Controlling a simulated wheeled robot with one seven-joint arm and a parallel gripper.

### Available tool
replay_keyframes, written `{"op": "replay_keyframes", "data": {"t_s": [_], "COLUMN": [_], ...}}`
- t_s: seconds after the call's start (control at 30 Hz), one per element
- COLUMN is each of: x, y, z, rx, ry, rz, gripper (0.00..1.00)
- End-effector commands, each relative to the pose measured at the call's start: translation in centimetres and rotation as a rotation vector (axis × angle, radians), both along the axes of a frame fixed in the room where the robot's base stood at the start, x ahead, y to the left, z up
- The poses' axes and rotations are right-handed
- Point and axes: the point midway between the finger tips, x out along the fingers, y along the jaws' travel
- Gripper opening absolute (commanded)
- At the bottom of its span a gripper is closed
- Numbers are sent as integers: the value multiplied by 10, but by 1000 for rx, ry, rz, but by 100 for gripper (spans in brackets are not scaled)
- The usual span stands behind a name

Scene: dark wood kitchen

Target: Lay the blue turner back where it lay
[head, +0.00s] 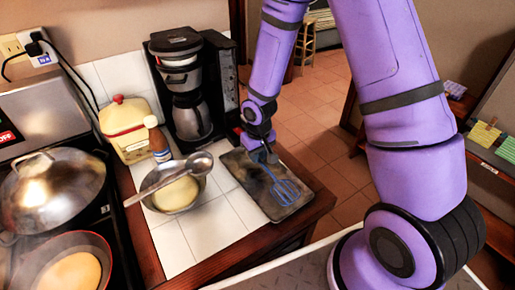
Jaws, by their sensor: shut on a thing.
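The blue turner (286,189) has a slotted head, seen over the dark worn tray (267,205) at the counter's right end. My gripper (263,152) is above the tray's far part, shut on the turner's handle end. The head points toward the tray's near right side.
A bowl (160,203) of pale yellow content with a ladle (202,164) across it stands left of the tray. Behind are a coffee maker (191,115), a cream and red canister (122,128) and a small brown bottle (159,143). A wok and a pan (100,243) sit on the stove.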

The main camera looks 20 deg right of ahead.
Motion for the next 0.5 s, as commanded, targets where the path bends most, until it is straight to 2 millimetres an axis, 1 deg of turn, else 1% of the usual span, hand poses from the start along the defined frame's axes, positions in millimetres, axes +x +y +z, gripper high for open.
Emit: {"op": "replay_keyframes", "data": {"t_s": [0.17, 0.47, 0.5], "x": [0, 0, 0], "y": [-1, 0, 0], "z": [-8, -9, -9], "rx": [-1, -1, -1], "ry": [1, 0, 0], "rz": [-1, -1, -1], "gripper": [0, 0, 24]}}
